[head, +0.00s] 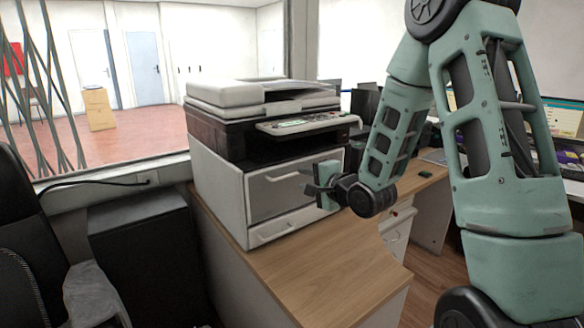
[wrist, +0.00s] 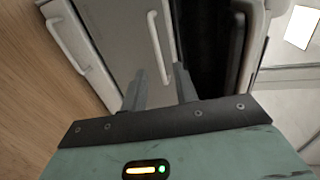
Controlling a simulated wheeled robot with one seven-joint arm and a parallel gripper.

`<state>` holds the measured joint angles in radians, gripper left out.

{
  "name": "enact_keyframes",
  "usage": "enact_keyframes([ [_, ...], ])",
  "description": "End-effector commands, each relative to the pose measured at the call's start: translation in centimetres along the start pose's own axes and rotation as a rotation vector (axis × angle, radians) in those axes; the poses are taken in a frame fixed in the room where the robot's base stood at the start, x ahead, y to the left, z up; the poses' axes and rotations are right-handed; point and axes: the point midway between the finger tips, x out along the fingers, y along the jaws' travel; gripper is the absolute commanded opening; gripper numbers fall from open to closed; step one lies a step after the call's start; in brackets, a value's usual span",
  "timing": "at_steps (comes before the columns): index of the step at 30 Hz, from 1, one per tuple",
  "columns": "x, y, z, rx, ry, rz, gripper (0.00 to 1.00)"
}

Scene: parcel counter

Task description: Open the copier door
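The copier (head: 265,135) stands on a wooden counter, its front facing right. Its door (head: 298,185) is a grey front panel that looks closed, with a light bar handle (head: 288,176). In the wrist view, the door (wrist: 115,35) fills the upper middle, and its handle (wrist: 156,42) runs down toward the gap between my fingers. My gripper (head: 312,180) is in front of the door's right part. In the wrist view, my gripper (wrist: 159,72) has its two fingers apart, nothing clamped. I cannot tell whether the fingers reach around the handle.
Below the door is a white drawer with its own handle (wrist: 68,46). The counter top (head: 325,265) is clear in front of the copier. A black cabinet (head: 145,245) and an office chair (head: 30,235) stand at the left. A desk with monitors (head: 562,118) is at the right.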

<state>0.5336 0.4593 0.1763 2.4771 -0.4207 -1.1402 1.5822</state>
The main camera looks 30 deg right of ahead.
Motion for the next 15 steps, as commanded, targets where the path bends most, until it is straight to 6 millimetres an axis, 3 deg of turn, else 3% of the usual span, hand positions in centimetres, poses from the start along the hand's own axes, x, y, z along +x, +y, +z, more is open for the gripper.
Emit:
enact_keyframes([
  [6, 4.2, 0.2, 0.2, 0.001, -0.004, 0.001, 0.29],
  [15, 6.7, 0.2, 0.1, 0.001, -0.001, 0.001, 0.29],
])
